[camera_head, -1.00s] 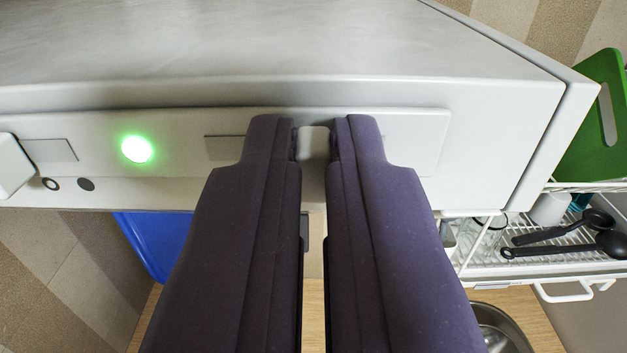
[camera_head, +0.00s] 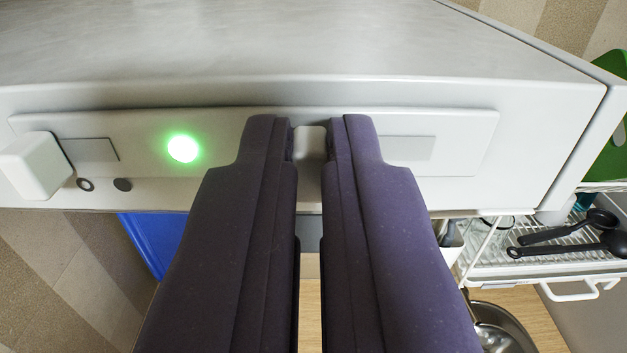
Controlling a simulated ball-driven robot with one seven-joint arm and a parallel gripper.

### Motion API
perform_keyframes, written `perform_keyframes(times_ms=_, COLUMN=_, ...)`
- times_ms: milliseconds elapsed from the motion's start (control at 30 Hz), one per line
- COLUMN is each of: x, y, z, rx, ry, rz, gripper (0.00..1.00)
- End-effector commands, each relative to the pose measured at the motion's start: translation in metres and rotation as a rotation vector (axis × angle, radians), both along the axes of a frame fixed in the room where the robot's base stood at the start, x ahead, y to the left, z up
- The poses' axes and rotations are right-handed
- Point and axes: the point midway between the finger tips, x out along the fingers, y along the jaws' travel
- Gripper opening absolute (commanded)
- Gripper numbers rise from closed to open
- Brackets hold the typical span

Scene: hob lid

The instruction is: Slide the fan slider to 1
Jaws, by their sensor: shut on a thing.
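The hood's front panel (camera_head: 465,140) is white and runs across the upper part of the view. My gripper (camera_head: 310,140) has its two dark purple fingers on either side of a small pale slider knob (camera_head: 311,144), and it is shut on it. A grey slot (camera_head: 407,149) for this knob shows to the right of my right finger; the rest of it is hidden behind the fingers. No marks or numbers for the slider's positions can be read.
A second white knob (camera_head: 34,166) sticks out at the far left, beside its own grey slot (camera_head: 90,149). A green light (camera_head: 183,149) glows between the two sliders. A dish rack (camera_head: 555,245) with black ladles and a green board (camera_head: 606,135) are at the right, below and beside the hood.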

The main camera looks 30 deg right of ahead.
Motion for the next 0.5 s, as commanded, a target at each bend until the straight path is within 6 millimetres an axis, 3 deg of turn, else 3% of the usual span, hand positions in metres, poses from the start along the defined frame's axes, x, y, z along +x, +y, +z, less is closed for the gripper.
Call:
perform_keyframes(times_ms=67, x=-0.0004, y=-0.0007, z=0.0, rx=0.001, ry=0.002, rz=-0.001, gripper=0.0)
perform_keyframes(times_ms=100, x=-0.0005, y=-0.0008, z=0.0, rx=0.001, ry=0.002, rz=-0.002, gripper=0.14)
perform_keyframes(times_ms=200, x=-0.0005, y=-0.0008, z=0.0, rx=0.001, ry=0.002, rz=-0.002, gripper=0.36)
perform_keyframes(times_ms=500, x=-0.0019, y=0.0002, z=0.0001, rx=0.0, ry=0.001, rz=-0.001, gripper=0.36)
